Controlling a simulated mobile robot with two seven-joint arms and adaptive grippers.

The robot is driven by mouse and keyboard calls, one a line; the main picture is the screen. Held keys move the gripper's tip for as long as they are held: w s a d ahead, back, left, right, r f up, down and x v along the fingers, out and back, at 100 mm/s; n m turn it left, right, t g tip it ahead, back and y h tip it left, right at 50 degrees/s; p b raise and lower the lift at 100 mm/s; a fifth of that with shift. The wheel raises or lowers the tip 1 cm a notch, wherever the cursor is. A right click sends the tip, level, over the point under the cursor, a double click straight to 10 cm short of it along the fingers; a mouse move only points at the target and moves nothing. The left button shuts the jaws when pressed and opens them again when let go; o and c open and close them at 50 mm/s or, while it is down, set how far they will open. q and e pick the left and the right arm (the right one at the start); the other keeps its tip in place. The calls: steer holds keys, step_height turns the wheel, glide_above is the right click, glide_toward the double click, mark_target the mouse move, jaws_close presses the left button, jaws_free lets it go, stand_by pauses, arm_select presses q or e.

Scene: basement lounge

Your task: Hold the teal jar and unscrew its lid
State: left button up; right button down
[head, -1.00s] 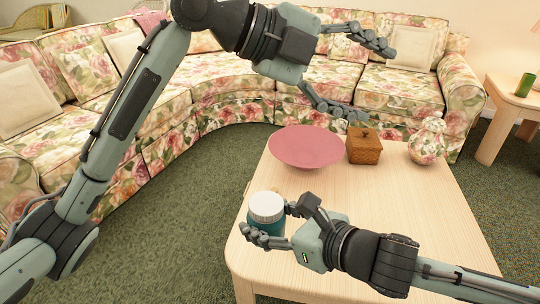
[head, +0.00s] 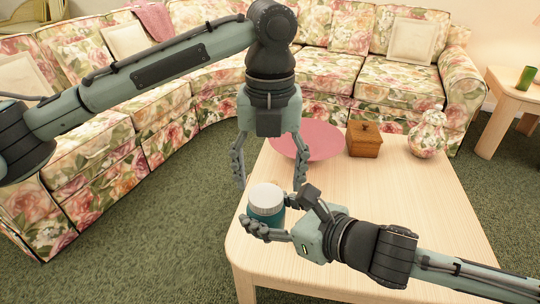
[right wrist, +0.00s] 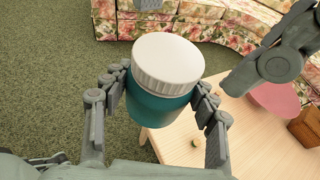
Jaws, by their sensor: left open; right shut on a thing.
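The teal jar (head: 266,212) with its white ribbed lid (head: 265,195) is upright at the near left part of the table. My right gripper (head: 277,214) is shut around the jar's body from the right. In the right wrist view the jar (right wrist: 158,108) sits between both fingers, and the lid (right wrist: 168,62) is on it, clear of the fingers. My left gripper (head: 270,183) is open and points down, its fingers spread above and just behind the lid. The left fingers appear apart from the lid. The jar's base is partly hidden by the right fingers.
The wooden table (head: 400,220) also bears a pink bowl (head: 320,142), partly behind my left gripper, a wooden box (head: 364,140) and a floral ginger jar (head: 428,136). A floral sofa (head: 400,60) curves behind.

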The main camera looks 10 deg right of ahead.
arm_select(q)
steer(key=shift+f, duration=1.3)
steer(key=shift+c, duration=0.6)
steer(key=shift+s+d, duration=0.1)
steer(key=shift+d, duration=0.05)
steer(key=c, duration=1.1)
steer(key=n, duration=0.6)
steer(key=shift+d, duration=0.1)
steer(key=n, duration=1)
steer(key=shift+w+a, duration=0.2)
steer(key=n, duration=0.5)
steer(key=shift+a+r+n, duration=0.1)
steer(key=shift+n, duration=0.2)
steer(key=n, duration=0.7)
steer(key=shift+a+n, duration=0.25)
steer(key=shift+n, duration=0.05)
steer(key=n, duration=0.7)
steer(key=shift+a, duration=0.15)
